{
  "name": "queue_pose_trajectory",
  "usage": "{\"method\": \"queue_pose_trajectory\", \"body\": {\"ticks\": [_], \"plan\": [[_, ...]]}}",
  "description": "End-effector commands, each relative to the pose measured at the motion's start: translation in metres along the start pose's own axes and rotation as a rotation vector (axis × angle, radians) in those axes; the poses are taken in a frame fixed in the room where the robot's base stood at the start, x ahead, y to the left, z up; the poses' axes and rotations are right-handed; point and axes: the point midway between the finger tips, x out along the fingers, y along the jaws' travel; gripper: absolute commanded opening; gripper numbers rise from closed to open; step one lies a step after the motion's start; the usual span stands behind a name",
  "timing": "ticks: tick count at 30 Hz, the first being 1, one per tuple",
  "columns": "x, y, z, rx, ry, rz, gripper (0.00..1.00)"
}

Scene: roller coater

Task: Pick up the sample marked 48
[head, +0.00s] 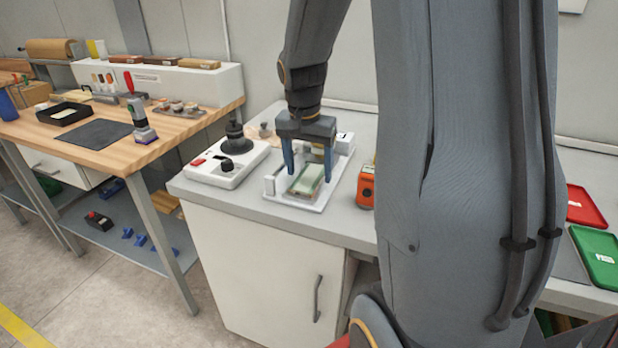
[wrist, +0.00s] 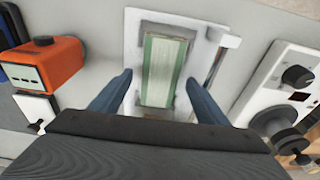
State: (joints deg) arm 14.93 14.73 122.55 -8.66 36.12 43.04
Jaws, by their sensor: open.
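A flat, pale green rectangular sample (head: 307,180) lies on a white tray-like fixture (head: 304,203) on the grey bench. In the wrist view the sample (wrist: 163,70) has darker green long edges and a pale middle. No number 48 can be read on it. My gripper (head: 309,173) is open above the fixture, pointing down, with its blue fingers on either side of the sample. In the wrist view my fingers (wrist: 158,98) stand apart, one left and one right of the sample's near end.
A white machine with a black knob (head: 227,163) stands left of the fixture. An orange device (head: 366,187) stands close on its right. Red (head: 585,206) and green (head: 598,255) trays lie at far right. A wooden workbench (head: 85,149) with tools stands left.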

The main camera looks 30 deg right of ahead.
Motion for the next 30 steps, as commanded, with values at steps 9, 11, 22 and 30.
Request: {"method": "queue_pose_trajectory", "body": {"ticks": [9,11,22,30], "plan": [[0.012,0.000,0.001,-0.001,0.000,-0.001,0.69],[0.012,0.000,0.001,-0.001,0.000,-0.001,0.69],[0.012,-0.001,0.001,-0.002,0.000,-0.001,0.23],[-0.001,-0.001,-0.002,-0.002,0.004,-0.004,0.23]]}}
